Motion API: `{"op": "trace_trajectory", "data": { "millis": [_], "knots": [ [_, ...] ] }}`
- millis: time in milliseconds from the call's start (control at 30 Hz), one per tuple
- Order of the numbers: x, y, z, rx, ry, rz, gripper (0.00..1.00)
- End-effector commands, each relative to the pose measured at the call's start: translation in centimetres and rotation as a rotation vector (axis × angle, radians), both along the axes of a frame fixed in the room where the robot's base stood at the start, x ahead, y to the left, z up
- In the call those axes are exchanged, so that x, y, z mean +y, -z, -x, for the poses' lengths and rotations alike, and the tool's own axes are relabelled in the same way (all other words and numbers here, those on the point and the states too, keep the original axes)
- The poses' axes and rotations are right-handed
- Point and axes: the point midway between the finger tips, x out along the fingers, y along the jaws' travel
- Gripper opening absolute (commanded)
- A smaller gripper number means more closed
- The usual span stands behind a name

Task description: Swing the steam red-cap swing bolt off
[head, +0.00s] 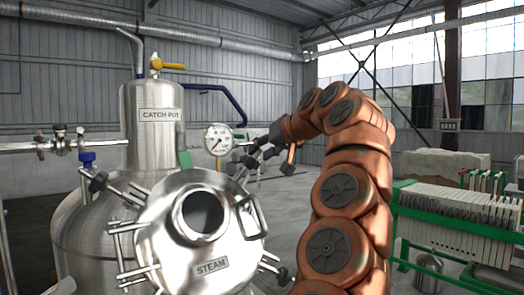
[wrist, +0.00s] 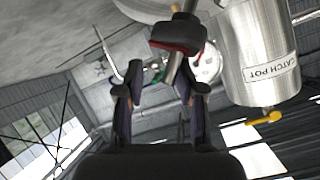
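The steel lid marked STEAM (head: 180,225) sits on the tank at the front left, with several dark-capped swing bolts around its rim. In the wrist view a swing bolt's dark cap with a red band (wrist: 178,38) is just beyond my fingertips. Its metal shank runs down towards the gap between the fingers, nearer the right one. My gripper (wrist: 160,92) is open, with its two fingers apart and no visible grip on the bolt. In the head view my gripper (head: 262,152) is at the lid's upper right, beside the gauge. The red cap cannot be made out clearly there.
The CATCH POT vessel (head: 152,125) with its yellow-handled valve stands behind the lid. A pressure gauge (head: 218,139) is close to my gripper's left. A filter press with a green frame (head: 440,222) stands to the right. Open floor lies behind my arm.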

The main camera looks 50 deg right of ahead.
Motion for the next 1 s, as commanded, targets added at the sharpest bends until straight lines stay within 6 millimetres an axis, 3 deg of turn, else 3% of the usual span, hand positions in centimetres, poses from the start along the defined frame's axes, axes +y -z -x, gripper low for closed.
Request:
{"op": "trace_trajectory", "data": {
  "millis": [33,267,700,1000],
  "knots": [
    [0.3,0.9,-0.4,0.019,-0.011,-0.006,0.36],
    [0.3,0.5,-0.1,0.015,-0.011,-0.004,0.36],
    [1.1,-2.8,5.7,0.001,0.002,0.001,0.36],
    [1.4,-4.0,7.9,-0.002,0.005,0.002,0.36]
  ]
}}
